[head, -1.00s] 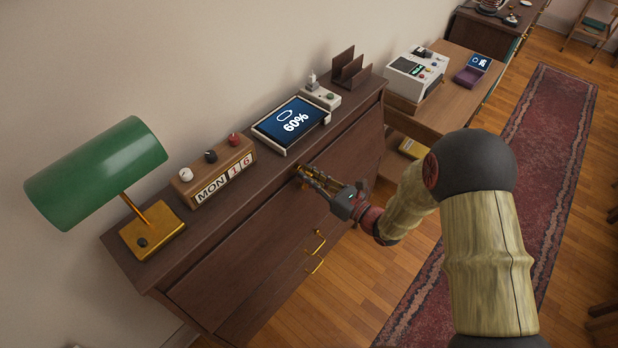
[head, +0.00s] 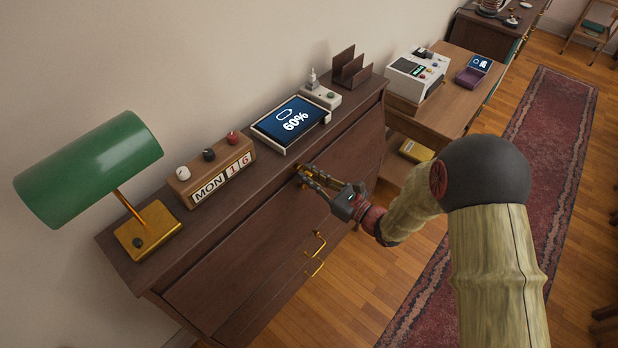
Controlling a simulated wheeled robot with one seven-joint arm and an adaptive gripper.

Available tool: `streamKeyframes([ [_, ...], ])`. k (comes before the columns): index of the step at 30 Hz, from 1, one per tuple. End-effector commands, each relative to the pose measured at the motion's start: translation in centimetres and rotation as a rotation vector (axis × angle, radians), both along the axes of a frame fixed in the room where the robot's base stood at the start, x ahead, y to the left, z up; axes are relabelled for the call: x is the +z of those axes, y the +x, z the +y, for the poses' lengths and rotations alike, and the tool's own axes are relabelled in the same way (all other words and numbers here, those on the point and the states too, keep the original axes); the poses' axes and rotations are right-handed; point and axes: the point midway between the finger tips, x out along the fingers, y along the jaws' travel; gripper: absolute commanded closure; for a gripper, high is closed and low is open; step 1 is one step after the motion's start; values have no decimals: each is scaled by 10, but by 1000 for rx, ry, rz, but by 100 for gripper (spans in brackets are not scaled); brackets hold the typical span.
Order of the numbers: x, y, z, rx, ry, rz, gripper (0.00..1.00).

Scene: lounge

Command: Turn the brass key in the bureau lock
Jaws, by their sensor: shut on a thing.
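The dark wood bureau (head: 255,262) stands against the wall, its front facing down and right in the head view. My gripper (head: 303,177) is at the upper edge of the bureau's front, near the middle. It is shut on the brass key (head: 298,180), of which only a small golden bit shows at the fingertips. The lock plate and how far the key is turned are hidden by my fingers. A brass handle (head: 316,254) is on the bureau's front below and right of my gripper.
On the bureau top stand a green lamp (head: 90,168), a MON 16 calendar block (head: 213,178), a tablet reading 60% (head: 292,124), a small white device (head: 322,96) and a brown letter rack (head: 350,69). A desk (head: 455,88) stands beyond. A red rug (head: 540,150) lies on the floor.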

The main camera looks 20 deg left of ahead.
Motion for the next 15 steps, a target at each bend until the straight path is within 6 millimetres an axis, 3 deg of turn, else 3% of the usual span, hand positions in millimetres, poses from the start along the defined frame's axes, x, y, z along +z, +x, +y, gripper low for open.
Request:
streamKeyframes([
  [8, -5, 1, -1, -5, -26, -38, 100],
  [9, -5, 1, -1, -5, -26, -38, 87],
  [15, -2, 1, -1, -3, -22, -41, 76],
])
